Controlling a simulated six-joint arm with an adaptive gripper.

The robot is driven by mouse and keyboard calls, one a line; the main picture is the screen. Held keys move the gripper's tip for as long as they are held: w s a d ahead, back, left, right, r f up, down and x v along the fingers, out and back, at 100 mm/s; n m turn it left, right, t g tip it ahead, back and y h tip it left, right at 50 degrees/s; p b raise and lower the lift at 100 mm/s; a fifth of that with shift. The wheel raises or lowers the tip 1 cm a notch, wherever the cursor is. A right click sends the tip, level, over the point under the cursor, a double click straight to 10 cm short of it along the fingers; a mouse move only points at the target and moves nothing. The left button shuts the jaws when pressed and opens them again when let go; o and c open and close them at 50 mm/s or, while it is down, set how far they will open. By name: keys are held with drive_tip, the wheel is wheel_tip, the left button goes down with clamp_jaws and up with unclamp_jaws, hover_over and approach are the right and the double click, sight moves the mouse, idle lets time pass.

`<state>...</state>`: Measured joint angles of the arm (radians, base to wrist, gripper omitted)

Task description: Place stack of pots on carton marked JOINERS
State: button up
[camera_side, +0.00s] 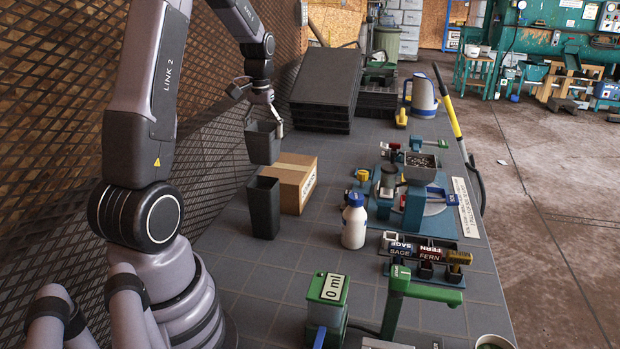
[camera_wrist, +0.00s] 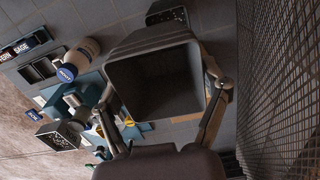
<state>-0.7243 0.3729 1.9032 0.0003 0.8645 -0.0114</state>
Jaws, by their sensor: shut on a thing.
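My gripper (camera_side: 259,104) is shut on a dark grey square pot (camera_side: 263,144), with a finger on each side of its rim. The pot hangs upright in the air, above and slightly left of the carton in the side view. The wrist view does not show the carton clearly.
A tall dark pot (camera_side: 263,208) stands just in front of the carton. A white bottle (camera_side: 354,221) stands to the right. Stacked black trays (camera_side: 326,88) are behind, and a mesh wall (camera_side: 215,110) runs along the left. Potting equipment (camera_side: 418,185) fills the right side.

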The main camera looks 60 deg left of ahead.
drive_tip(key=shift+a+r+n, duration=0.15)
drive_tip(key=shift+a, duration=0.45)
drive_tip(key=shift+a+r+n, duration=0.15)
drive_tip(key=shift+a, duration=0.4)
drive_tip(key=shift+w+a+f, duration=1.5)
drive_tip(key=shift+w+f, duration=0.05)
drive_tip(key=shift+f, duration=0.55)
drive_tip(key=shift+w+a+f, duration=1.55)
drive_tip(key=shift+w+f, duration=0.05)
drive_tip(key=shift+f, duration=0.5)
drive_tip(key=shift+w+a+f, duration=1.5)
drive_tip(key=shift+w+f, duration=0.05)
drive_tip(key=shift+f, duration=0.55)
drive_tip(key=shift+f, duration=0.15)
drive_tip(key=o, duration=1.1)
